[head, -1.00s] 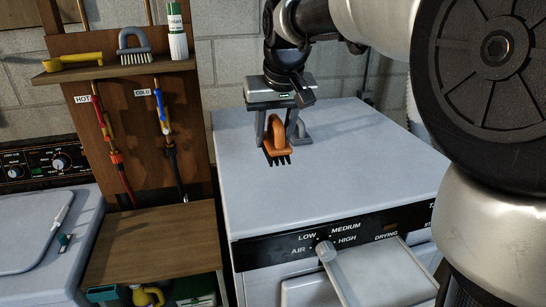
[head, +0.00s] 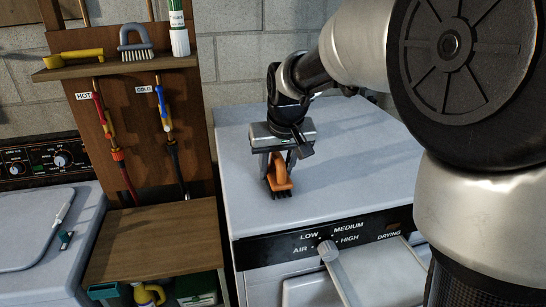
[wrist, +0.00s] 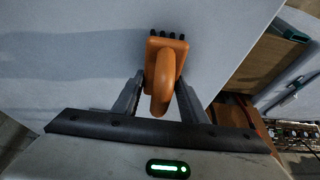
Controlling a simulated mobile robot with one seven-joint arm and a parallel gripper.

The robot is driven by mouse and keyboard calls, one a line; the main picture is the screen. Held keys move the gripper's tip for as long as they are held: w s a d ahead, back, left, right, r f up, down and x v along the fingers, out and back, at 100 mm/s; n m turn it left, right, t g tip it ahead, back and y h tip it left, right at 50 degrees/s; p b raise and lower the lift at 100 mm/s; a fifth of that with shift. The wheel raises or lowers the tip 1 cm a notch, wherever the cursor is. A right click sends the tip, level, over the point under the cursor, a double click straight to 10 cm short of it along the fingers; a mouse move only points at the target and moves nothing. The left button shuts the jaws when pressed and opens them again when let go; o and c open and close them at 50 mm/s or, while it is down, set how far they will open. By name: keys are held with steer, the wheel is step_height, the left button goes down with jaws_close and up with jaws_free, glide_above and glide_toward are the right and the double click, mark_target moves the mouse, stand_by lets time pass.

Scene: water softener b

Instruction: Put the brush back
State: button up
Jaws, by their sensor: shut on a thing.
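The orange brush (head: 281,177) with short black bristles is between the fingers of my gripper (head: 279,168), over the white dryer top (head: 345,150). My gripper is shut on its looped orange handle. In the wrist view, the brush (wrist: 163,75) shows between the two grey fingers (wrist: 158,100), with its bristles at the far end. I cannot tell whether the bristles touch the dryer top or hang just above it. A wooden shelf (head: 112,69) stands on the board at the left.
The shelf holds a yellow tool (head: 72,59), a grey brush (head: 135,45) and a white-green bottle (head: 178,30). Red and blue hose valves hang below it. A lower wooden bench top (head: 150,240) is bare. The dryer top around my gripper is clear.

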steer(key=shift+f, duration=0.1)
steer(key=o, duration=0.9)
steer(key=shift+r, duration=0.35)
steer(key=v, duration=1.1)
steer(key=shift+d+r, duration=0.1)
steer(key=s+d+f, duration=0.2)
steer(key=s+d, duration=0.1)
steer(key=s, duration=0.4)
steer(key=s+d+f+m, duration=0.1)
steer(key=s+d+f, duration=0.2)
steer(key=s, duration=0.4)
steer(key=s+d+f+m+t, duration=0.1)
steer(key=s+d+f, duration=0.1)
steer(key=s, duration=0.5)
steer(key=shift+s+d+f+h, duration=0.15)
steer(key=shift+d+h, duration=0.25)
steer(key=shift+d, duration=0.45)
